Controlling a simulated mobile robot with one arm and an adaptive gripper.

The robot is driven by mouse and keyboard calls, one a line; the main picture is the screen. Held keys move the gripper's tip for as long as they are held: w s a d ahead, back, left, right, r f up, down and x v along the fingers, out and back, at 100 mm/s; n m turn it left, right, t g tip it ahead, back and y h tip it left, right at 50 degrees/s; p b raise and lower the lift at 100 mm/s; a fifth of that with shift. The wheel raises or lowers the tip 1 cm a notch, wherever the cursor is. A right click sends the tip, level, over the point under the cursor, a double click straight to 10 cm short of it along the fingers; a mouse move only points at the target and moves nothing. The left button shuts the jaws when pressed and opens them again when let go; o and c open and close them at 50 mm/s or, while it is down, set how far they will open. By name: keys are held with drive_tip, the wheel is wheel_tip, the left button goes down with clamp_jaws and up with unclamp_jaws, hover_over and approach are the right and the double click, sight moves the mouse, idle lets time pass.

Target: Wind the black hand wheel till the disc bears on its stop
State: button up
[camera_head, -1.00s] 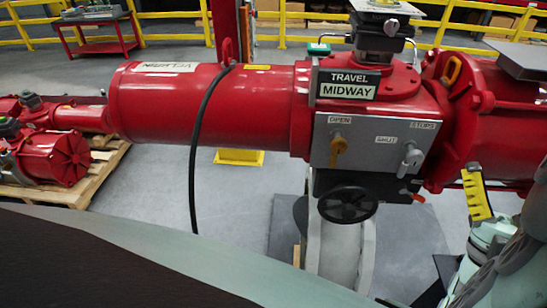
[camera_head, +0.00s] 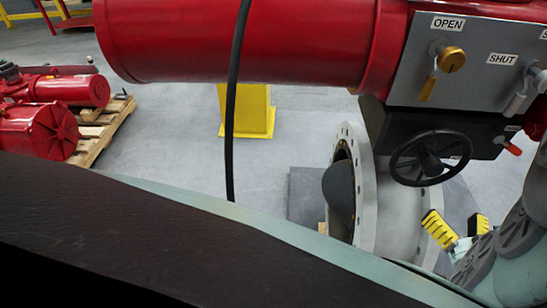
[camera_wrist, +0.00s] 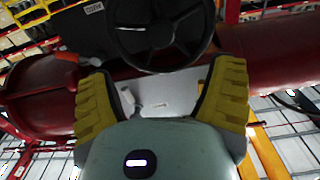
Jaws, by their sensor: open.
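The black hand wheel (camera_head: 432,165) sits on a dark gearbox (camera_head: 485,135) under the grey panel. It fills the top middle of the wrist view (camera_wrist: 160,38). A dark disc (camera_head: 340,190) shows tilted inside the flanged grey valve body (camera_head: 372,200); I cannot tell whether it touches a stop. My gripper (camera_head: 458,228) has yellow ribbed pads standing apart, just below and right of the wheel in the head view. In the wrist view the open pads (camera_wrist: 160,88) lie on either side below the wheel, with nothing between them.
The red actuator cylinder (camera_head: 245,42) spans the top. The grey panel (camera_head: 480,60) carries OPEN and SHUT knobs. An orange-tipped lever (camera_head: 508,146) is right of the wheel. A black cable (camera_head: 232,110) hangs down. Red units on a pallet (camera_head: 100,130) stand left.

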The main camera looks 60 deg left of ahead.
sight(430, 163)
drive_tip(key=p+x, duration=0.1)
drive_tip(key=x, duration=1.4)
drive_tip(key=shift+w+a+r+p, duration=0.15)
drive_tip(key=shift+p, duration=0.2)
drive_tip(key=c, duration=1.4)
